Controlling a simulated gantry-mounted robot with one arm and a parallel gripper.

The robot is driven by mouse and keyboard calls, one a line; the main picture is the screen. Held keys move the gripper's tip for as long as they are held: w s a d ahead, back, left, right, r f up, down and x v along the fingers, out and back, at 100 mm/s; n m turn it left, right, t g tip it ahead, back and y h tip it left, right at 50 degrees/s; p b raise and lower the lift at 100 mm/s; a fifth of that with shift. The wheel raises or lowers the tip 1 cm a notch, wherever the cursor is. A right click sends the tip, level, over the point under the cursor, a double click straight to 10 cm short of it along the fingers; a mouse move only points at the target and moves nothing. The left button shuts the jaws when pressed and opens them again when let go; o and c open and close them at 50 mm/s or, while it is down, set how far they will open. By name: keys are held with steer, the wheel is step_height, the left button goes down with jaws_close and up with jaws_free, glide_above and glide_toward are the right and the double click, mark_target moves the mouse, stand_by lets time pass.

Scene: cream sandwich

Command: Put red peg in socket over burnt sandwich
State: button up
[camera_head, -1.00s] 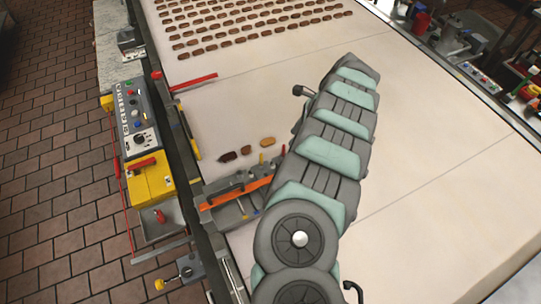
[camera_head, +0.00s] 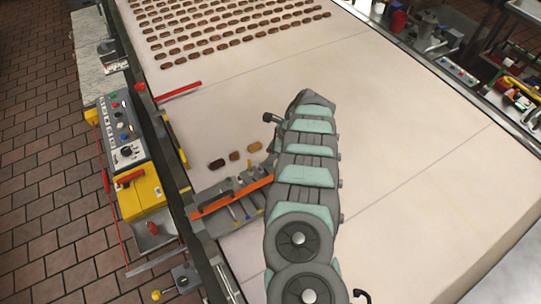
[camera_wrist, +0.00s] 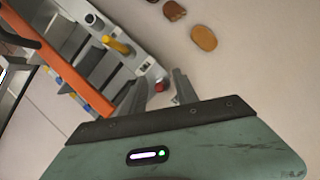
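My gripper shows in the wrist view (camera_wrist: 157,92) with its two fingers apart, so it is open. A red peg (camera_wrist: 160,86) shows between the fingertips at the end of the grey rack (camera_wrist: 88,50); I cannot tell whether a finger touches it. A yellow peg (camera_wrist: 117,45) stands in the rack. In the head view the burnt sandwich (camera_head: 216,162) is the darkest and leftmost of three. A brown sandwich (camera_head: 234,156) and a golden sandwich (camera_head: 254,147) lie beside it. My arm hides the gripper and the red peg there.
The rack, with an orange bar (camera_head: 230,193), sits at the left edge of the pale belt (camera_head: 420,170). A red lever (camera_head: 180,90) reaches over the belt behind the sandwiches. A control panel (camera_head: 120,125) stands at the left. Rows of sandwiches fill the far belt.

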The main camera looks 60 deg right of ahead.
steer(key=shift+c, duration=0.6)
jaws_close()
